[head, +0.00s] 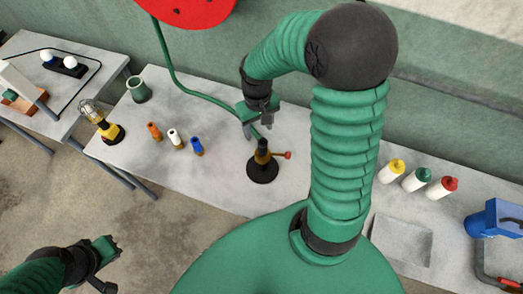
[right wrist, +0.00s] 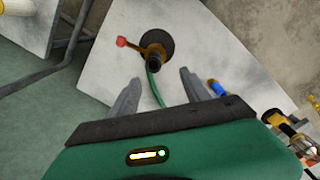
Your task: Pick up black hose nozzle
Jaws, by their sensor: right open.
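The black hose nozzle (head: 262,147) stands upright on a round black base (head: 262,173) on the table, with a brown fitting and a red-tipped lever beside it. In the right wrist view the nozzle (right wrist: 155,61) lies just beyond and between the fingertips, with a green hose (right wrist: 155,88) by it. My right gripper (head: 258,125) is open and empty, behind the nozzle in the head view; it also shows in the right wrist view (right wrist: 160,82). My left gripper (head: 106,265) is low at the left, away from the table; its jaw gap is unclear.
Orange, white and blue small bottles (head: 174,138) stand left of the nozzle. A yellow work lamp (head: 108,132) and green cup (head: 138,90) are farther left. Several white bottles (head: 416,180) and a blue vise (head: 495,218) are at the right. A red reel (head: 195,8) hangs above.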

